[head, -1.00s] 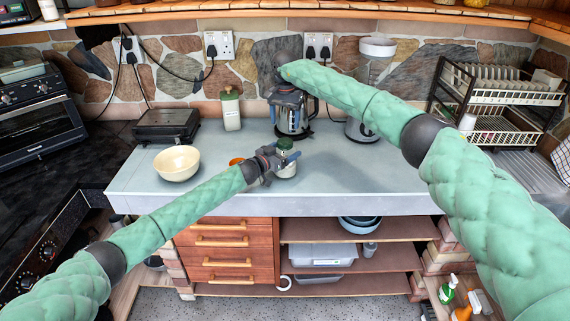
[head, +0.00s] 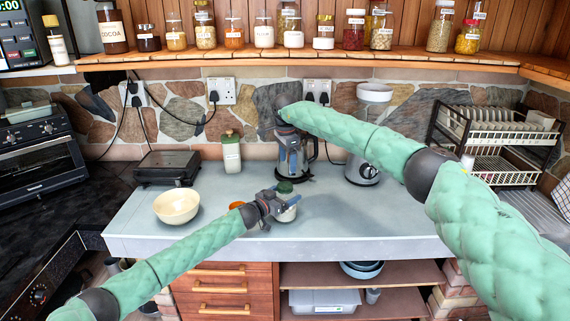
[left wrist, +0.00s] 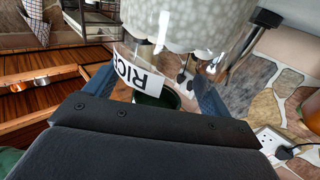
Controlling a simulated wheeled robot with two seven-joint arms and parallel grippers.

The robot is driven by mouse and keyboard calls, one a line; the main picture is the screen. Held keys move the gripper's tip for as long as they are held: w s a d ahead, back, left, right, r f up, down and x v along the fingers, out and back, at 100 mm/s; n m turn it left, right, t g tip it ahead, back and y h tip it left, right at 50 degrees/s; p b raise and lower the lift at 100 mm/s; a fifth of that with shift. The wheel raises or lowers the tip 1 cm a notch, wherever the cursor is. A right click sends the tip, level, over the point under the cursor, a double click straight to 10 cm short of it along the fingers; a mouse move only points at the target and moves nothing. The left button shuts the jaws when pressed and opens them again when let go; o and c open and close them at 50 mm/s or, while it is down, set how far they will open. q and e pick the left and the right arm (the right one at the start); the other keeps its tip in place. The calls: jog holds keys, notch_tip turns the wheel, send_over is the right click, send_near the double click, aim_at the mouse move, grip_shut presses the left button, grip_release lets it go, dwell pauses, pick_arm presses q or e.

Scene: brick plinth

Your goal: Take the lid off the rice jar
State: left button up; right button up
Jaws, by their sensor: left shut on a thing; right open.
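The rice jar (head: 288,214) is a small clear jar with a dark green lid (head: 285,187), upright on the grey-blue counter. In the left wrist view the jar (left wrist: 185,22) appears upside down, with white grains and a RICE label; its green lid (left wrist: 155,98) shows below, partly hidden by the gripper. My left gripper (head: 283,204) is shut on the jar, with blue fingers on both sides below the lid. My right gripper (head: 290,148) is open and empty, above and behind the lid and apart from it, in front of the kettle.
A kettle (head: 297,165) stands behind the jar, and a grinder-like appliance (head: 361,172) to its right. A cream bowl (head: 177,207), a small orange item (head: 237,205) and a green-topped canister (head: 231,153) are to the left. The counter's right side is clear. A shelf (head: 400,60) of jars runs above.

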aim_at(285, 185)
jog(key=m, duration=0.9)
jog(key=f+m, duration=0.1)
jog(key=m, duration=0.3)
jog(key=shift+s+a+m, duration=0.1)
jog(key=shift+s+m, duration=0.05)
jog(key=shift+m, duration=0.25)
jog(key=m, duration=0.6)
jog(key=shift+a+f+m, duration=0.1)
jog(key=shift+m, duration=0.3)
jog(key=m, duration=0.6)
jog(key=shift+a+m, duration=0.1)
jog(key=shift+m, duration=0.2)
jog(key=m, duration=0.8)
jog(key=shift+a+y, duration=0.1)
jog(key=shift+y, duration=0.2)
jog(key=m, duration=0.9)
jog(key=shift+m, duration=0.4)
jog(key=shift+f, duration=4.05)
